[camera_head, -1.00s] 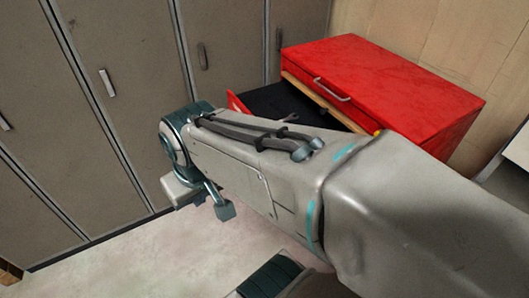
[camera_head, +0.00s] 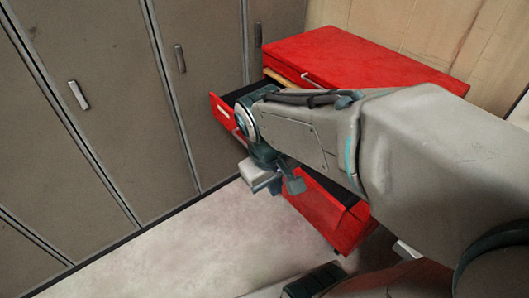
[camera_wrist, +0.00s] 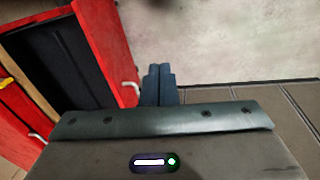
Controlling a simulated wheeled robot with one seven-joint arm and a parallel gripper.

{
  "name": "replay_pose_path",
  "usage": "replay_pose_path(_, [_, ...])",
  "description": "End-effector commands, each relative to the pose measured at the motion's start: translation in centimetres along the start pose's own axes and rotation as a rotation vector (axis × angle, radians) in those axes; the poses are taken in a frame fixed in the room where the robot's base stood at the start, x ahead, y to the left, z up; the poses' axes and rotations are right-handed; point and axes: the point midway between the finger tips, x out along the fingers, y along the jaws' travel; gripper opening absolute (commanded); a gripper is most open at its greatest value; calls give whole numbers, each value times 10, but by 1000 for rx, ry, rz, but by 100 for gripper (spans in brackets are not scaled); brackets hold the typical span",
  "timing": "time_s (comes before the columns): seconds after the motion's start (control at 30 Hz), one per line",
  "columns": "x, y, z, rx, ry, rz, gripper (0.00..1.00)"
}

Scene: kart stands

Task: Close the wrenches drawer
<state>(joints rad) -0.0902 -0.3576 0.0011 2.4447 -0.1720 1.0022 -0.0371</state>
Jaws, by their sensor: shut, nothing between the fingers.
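A red tool chest (camera_head: 365,55) stands at the back right in the head view. An upper drawer (camera_head: 222,115) is pulled out to the left, showing a black inside and a pale label or handle on its front. A lower red drawer (camera_head: 322,210) is also out, partly behind my arm. I cannot read which one is the wrenches drawer. In the wrist view my gripper (camera_wrist: 158,70) is shut and empty, beside an open drawer's red front (camera_wrist: 103,45) and its white handle (camera_wrist: 131,87). I cannot tell whether they touch. My arm hides much of the chest's front.
Grey lockers (camera_head: 95,110) with handles line the left and back. A wooden wall (camera_head: 420,35) is behind the chest. Pale floor (camera_head: 185,245) is clear in front of the lockers and left of the lower drawer.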

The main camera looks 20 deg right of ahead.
Motion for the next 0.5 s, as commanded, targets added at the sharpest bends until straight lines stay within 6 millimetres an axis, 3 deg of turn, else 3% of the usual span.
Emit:
replay_pose_path(0.03, [17,0,-4,-66,-68,31,0])
replay_pose_path(0.1, [32,4,-8,-156,-154,84,0])
replay_pose_path(0.27, [64,12,-23,-362,-344,212,0])
replay_pose_path(0.5, [109,16,-58,-673,-602,433,0])
